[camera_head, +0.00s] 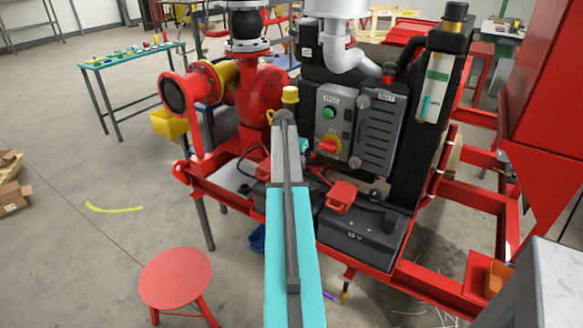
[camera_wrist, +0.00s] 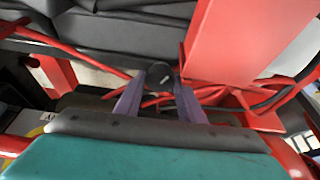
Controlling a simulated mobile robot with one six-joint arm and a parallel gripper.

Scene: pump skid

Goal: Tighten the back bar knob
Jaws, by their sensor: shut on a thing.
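A round black knob (camera_wrist: 160,72) with a short white mark on its face is between the two purple-grey fingers of my gripper (camera_wrist: 160,86) in the wrist view. The fingers are closed on it from both sides. Red cables and a red frame lie just behind and beside it. In the head view my arm hides the gripper and this knob. A black battery (camera_head: 358,240) marked 12 V sits low on the red skid, right of my arm. Another small dark round knob (camera_head: 375,195) shows near its top.
A red cover (camera_head: 341,196) sits on the battery. The grey control panel (camera_head: 334,120) with a green button and red switch stands above. A red pump (camera_head: 262,92) is left of my arm. A red stool (camera_head: 175,278) stands front left, with open floor around it.

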